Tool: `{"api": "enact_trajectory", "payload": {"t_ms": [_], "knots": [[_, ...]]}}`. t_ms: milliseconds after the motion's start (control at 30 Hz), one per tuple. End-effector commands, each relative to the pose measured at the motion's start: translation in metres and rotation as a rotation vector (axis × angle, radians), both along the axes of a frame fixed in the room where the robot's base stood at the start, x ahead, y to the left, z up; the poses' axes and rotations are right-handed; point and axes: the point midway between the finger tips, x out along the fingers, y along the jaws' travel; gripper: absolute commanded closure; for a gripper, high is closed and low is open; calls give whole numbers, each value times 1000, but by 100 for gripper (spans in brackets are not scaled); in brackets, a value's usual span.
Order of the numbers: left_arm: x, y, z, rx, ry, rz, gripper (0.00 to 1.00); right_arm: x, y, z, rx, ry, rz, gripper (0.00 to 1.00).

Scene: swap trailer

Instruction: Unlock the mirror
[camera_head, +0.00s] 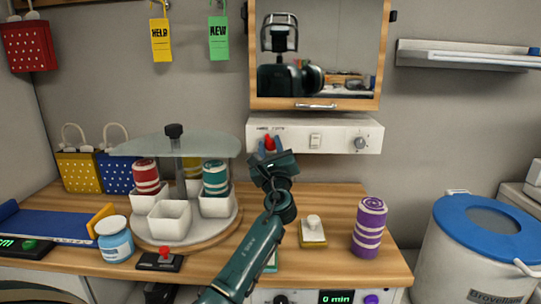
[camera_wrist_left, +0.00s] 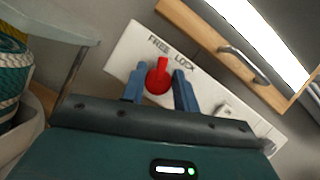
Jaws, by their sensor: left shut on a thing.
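The mirror (camera_head: 318,55) is in a wooden-framed cabinet door on the back wall, with a metal handle (camera_head: 315,106) at its lower edge. Below it is a white panel (camera_head: 340,136) with a red knob (camera_head: 269,143). In the left wrist view, the red knob (camera_wrist_left: 158,76) sits below the words FREE and LOCK, its lever pointing up, leaning toward the FREE side. My left gripper (camera_head: 269,150) is at the panel; its blue fingers (camera_wrist_left: 158,88) are on both sides of the knob, shut on it. My right gripper is not in view.
A carousel with a glass top (camera_head: 175,146) and white cups stands left of my left arm. A purple striped roll (camera_head: 369,227) and a white-knobbed block (camera_head: 313,232) are on the wooden counter at right. A blue-lidded bin (camera_head: 480,232) stands farther right.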

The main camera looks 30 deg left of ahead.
Motion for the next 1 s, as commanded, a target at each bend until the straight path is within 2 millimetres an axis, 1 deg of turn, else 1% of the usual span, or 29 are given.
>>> {"api": "enact_trajectory", "payload": {"t_ms": [33, 200, 400, 700, 1000], "knots": [[0, -1, -3, -35, -21, -1, 93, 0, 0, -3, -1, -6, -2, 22], [0, 0, -2, -139, -84, -1, 93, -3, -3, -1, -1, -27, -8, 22], [0, 0, -2, -224, -135, 0, 93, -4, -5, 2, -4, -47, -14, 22], [0, 0, -2, -279, -167, 0, 93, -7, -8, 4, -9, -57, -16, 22], [0, 0, -2, -284, -170, 0, 93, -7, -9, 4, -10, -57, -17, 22]]}}
